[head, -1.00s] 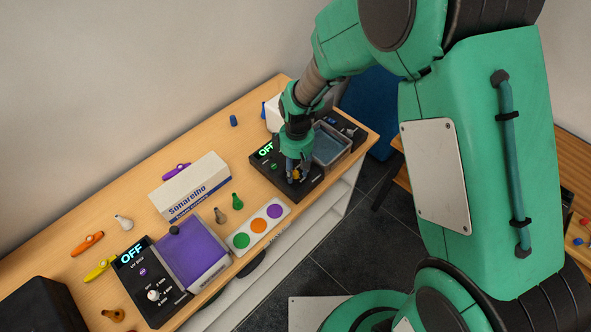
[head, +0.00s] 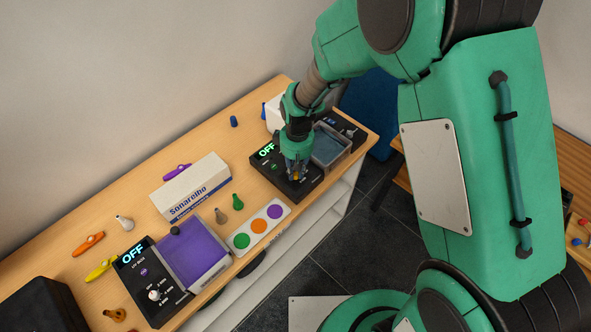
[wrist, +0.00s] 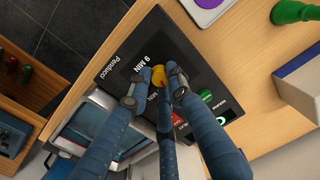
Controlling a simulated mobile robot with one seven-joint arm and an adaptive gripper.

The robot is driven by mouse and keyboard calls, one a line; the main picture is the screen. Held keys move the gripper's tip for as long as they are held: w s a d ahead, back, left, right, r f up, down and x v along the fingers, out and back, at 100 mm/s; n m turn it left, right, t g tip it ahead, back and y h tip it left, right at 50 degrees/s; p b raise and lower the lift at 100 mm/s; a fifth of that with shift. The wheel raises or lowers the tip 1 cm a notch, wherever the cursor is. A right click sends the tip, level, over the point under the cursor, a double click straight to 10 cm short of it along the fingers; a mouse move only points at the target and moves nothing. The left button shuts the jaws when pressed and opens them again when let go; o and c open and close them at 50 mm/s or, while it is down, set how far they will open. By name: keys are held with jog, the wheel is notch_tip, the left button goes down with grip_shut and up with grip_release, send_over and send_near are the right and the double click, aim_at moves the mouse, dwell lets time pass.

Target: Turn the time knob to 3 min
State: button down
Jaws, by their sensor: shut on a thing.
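A black device (head: 268,168) with a lit OFF display stands near the right end of the table. My gripper (head: 296,178) reaches down onto its front part. In the wrist view my gripper (wrist: 155,80) has its fingers closed around a yellow knob (wrist: 159,76) on the device's black panel (wrist: 118,62). A "9 MIN" label shows beside the knob, and the name "Penducci" is printed near the panel's edge. The fingers hide the other knob labels and the knob's pointer, so its setting cannot be read.
A tray with bluish contents (head: 345,152) adjoins the device on the right. A second black device (head: 150,280) with an OFF display, a white knob and a purple pad stands at left.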

aim_at(297, 173)
jog(key=m+p, duration=0.1)
jog(key=m, duration=0.3)
jog(key=shift+r, duration=0.1)
jog(key=shift+m+p, duration=0.35)
jog(key=shift+m, duration=1.55)
jog(key=c, duration=1.6)
grip_release()
jog(key=r, duration=1.1)
jog(key=shift+d+r, duration=0.25)
jog(key=shift+r, duration=0.15)
